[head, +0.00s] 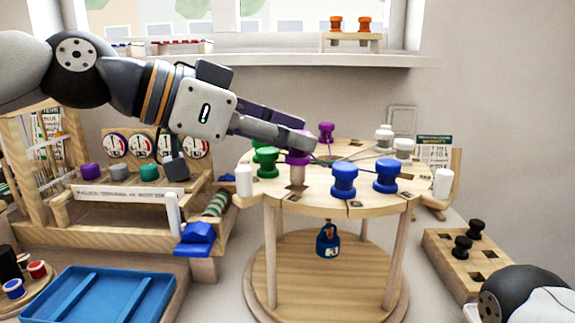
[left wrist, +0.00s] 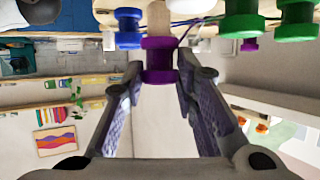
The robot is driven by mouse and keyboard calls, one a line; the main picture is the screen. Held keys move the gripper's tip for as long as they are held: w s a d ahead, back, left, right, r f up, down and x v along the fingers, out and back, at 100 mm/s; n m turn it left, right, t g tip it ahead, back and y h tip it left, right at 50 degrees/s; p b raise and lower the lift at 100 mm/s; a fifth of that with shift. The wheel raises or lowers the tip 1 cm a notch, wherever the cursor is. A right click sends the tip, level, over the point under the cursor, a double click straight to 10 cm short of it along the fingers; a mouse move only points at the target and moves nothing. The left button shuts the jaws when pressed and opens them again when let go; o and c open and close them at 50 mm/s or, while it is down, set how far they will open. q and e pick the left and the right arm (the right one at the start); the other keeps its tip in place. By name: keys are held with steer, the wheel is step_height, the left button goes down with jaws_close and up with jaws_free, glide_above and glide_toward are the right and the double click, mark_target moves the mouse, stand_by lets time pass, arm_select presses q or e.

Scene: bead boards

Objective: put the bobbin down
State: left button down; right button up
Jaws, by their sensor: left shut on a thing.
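My left gripper (head: 300,141) is shut on a purple bobbin (head: 299,160), held upright over the round wooden top (head: 310,192) of a legged stand, near its left-front part. In the left wrist view the purple bobbin (left wrist: 160,62) sits between the fingertips. I cannot tell whether its base touches the top. Around it on the stand are green bobbins (head: 265,161), two blue bobbins (head: 344,180), another purple bobbin (head: 326,132) and white and grey bobbins (head: 403,149). Thin threads run across the top. My right gripper is not in view.
A blue weight (head: 328,241) hangs under the stand's top. A wooden block with black bobbins (head: 462,247) is at the right. A blue tray (head: 100,301) and a wooden rack with dials (head: 150,214) are at the left.

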mark_target(288, 155)
arm_select(q)
steer(key=f, duration=0.3)
steer(key=shift+w+f, duration=0.3)
steer(key=shift+f, duration=0.1)
steer(key=shift+r, duration=0.1)
steer(key=c, duration=1.6)
jaws_free()
steer(key=shift+f, duration=0.2)
steer(key=shift+o, duration=0.2)
